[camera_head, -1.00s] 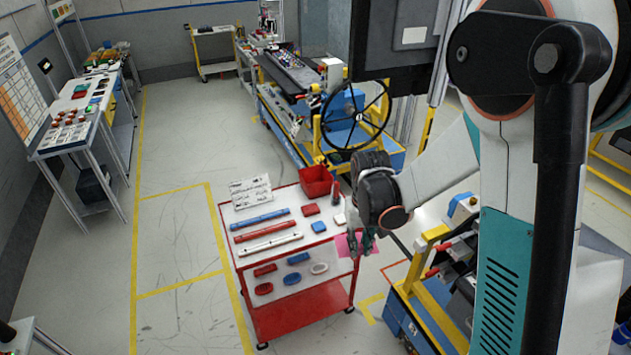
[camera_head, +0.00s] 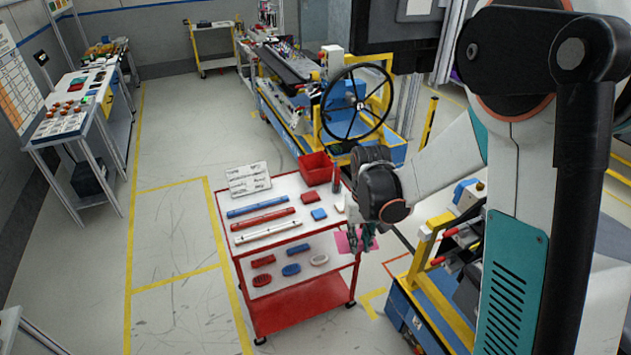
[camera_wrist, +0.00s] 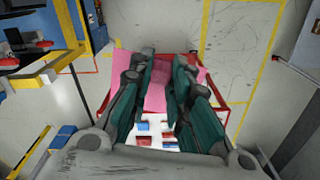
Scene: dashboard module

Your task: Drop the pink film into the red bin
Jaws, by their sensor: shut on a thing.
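The pink film (camera_head: 350,241) hangs at my gripper (camera_head: 368,240), beside the right edge of the red cart in the head view. In the wrist view the pink film (camera_wrist: 155,92) spreads between and past the green fingers of my gripper (camera_wrist: 168,62), which is shut on it. The red bin (camera_head: 316,169) stands on the far right corner of the cart top, farther back than my gripper. The bin's open top faces up. Part of the film is hidden behind the fingers.
The red cart (camera_head: 222,206) holds red, blue and white bars and small blocks on top, with several oval pieces on a lower level. A dark steering wheel (camera_head: 328,118) stands behind the bin. A blue and yellow frame (camera_head: 440,310) is right of the cart.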

